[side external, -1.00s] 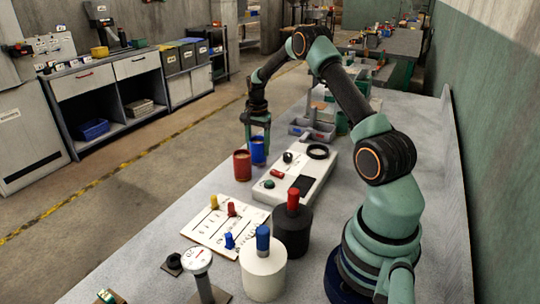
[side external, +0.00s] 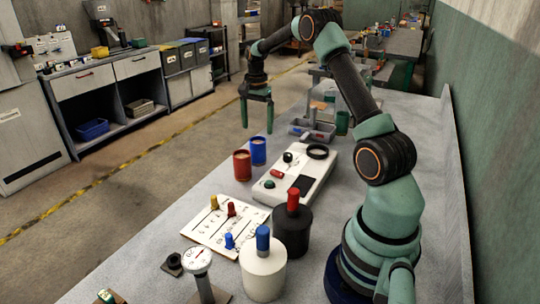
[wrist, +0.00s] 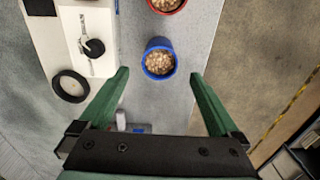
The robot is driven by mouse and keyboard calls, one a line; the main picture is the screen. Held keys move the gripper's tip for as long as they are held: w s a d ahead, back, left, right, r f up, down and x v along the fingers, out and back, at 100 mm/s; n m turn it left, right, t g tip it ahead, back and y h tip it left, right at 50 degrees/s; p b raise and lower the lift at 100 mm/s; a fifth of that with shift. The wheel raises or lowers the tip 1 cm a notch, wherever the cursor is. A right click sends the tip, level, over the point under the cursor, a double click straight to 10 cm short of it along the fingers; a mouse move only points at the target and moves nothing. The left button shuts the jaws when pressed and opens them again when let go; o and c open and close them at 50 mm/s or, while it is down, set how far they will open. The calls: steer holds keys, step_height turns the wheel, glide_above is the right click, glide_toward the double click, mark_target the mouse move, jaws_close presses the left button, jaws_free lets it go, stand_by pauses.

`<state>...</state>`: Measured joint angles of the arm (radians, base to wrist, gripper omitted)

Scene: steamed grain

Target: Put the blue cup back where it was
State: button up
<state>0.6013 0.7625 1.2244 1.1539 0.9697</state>
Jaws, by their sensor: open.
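The blue cup (side external: 258,151) stands upright on the grey table, just behind and right of the red cup (side external: 242,165) in the side view. In the wrist view the blue cup (wrist: 159,60) holds brownish grain and sits ahead of the fingers, with a gap between it and them. The red cup (wrist: 166,4) shows partly at the top edge, also with grain. My gripper (side external: 257,130) is open and empty, raised above the table near the blue cup. Its two green fingers (wrist: 160,88) are spread wide in the wrist view.
A white device (side external: 297,180) with a black ring (side external: 317,151) lies right of the cups. A green cup (side external: 342,123) and grey tray (side external: 312,132) stand behind. A black canister (side external: 291,232), white canister (side external: 262,275) and marked board (side external: 222,228) are in front. The table's left edge is near the cups.

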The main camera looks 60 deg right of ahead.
steer(key=s+a+r+n+t, duration=0.3)
steer(key=a+r+n, duration=0.6)
steer(key=a+r, duration=0.65)
steer(key=s+a+f+n+t, duration=0.2)
steer(key=s+a+n, duration=0.7)
steer(key=a, duration=0.5)
steer(key=shift+s+f+t, duration=0.25)
steer(key=shift+s+t, duration=0.05)
steer(key=shift+s, duration=0.95)
